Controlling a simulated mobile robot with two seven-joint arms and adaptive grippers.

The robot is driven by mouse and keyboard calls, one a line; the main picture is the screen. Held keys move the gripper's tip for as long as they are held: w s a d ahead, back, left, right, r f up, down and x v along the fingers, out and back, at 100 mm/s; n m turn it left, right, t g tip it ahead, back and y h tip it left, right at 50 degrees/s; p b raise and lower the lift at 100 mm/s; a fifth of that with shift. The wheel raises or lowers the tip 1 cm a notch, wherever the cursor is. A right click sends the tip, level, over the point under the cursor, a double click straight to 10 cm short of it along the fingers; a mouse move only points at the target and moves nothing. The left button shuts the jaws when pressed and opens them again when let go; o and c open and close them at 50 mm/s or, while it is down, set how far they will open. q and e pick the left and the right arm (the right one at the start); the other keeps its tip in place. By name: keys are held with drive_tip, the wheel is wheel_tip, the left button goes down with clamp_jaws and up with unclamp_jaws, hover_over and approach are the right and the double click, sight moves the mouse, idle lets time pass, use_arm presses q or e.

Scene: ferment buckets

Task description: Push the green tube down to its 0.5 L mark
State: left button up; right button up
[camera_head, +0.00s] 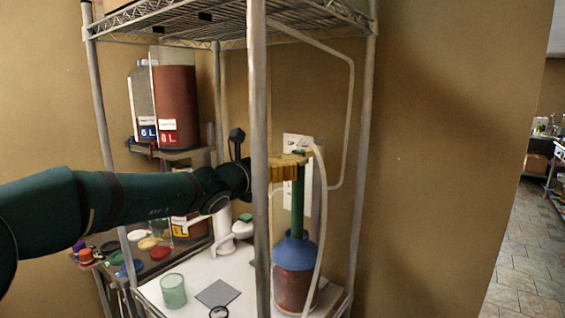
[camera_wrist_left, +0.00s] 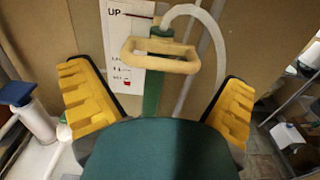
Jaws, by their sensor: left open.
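The green tube (camera_head: 298,208) stands upright in the blue funnel-shaped top (camera_head: 295,251) of a vessel with dark red contents (camera_head: 294,287). A pale yellow loop handle (camera_wrist_left: 160,56) sits at the tube's top, with a white hose (camera_wrist_left: 208,32) curving from it. In the left wrist view the green tube (camera_wrist_left: 153,92) shows below the handle, its lower part hidden by my gripper body. My left gripper (camera_head: 290,170) is open, its yellow fingers spread either side of the tube near its top. No 0.5 L mark is readable on the tube. My right gripper is not in view.
A rack post (camera_head: 258,120) stands in front of my left gripper. A white card marked "UP" (camera_wrist_left: 120,50) is behind the tube. A glass (camera_head: 173,291) and grey square (camera_head: 217,293) lie on the white shelf. Large jars (camera_head: 178,100) stand at the left.

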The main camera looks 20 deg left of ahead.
sight(281, 161)
use_arm(q)
drive_tip(key=shift+x, duration=1.7)
drive_tip(key=shift+s, duration=0.1)
drive_tip(key=c, duration=1.1)
